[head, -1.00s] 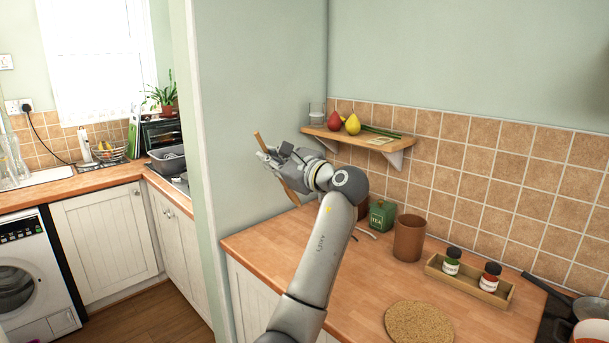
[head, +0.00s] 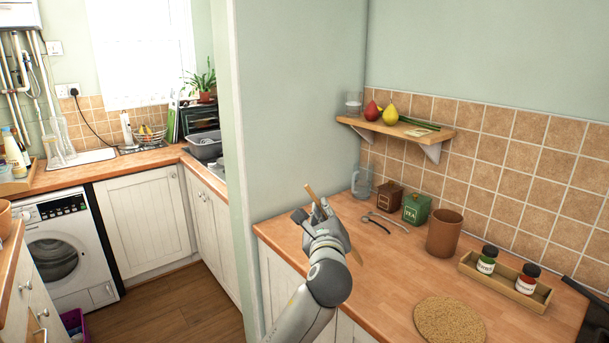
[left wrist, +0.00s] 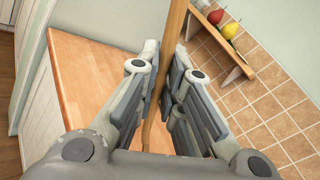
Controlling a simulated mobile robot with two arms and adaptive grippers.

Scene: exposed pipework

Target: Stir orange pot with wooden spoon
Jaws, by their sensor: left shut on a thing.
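My left gripper (head: 318,212) is shut on the wooden spoon (head: 311,191), at the left end of the counter. The spoon is a thin brown stick, tilted, with one end above the fingers and the other below. In the left wrist view the spoon (left wrist: 173,40) runs between the two fingers (left wrist: 165,92) of the gripper. I cannot make out the bowl of the spoon. The orange pot is not in view. My right gripper is not in view.
The wooden counter (head: 385,265) holds a brown cylinder (head: 444,233), a green tea tin (head: 416,208), a brown tin (head: 388,196), a glass jug (head: 362,182), loose spoons (head: 385,222), a cork mat (head: 450,320) and a spice tray (head: 508,287). A shelf (head: 395,128) hangs above.

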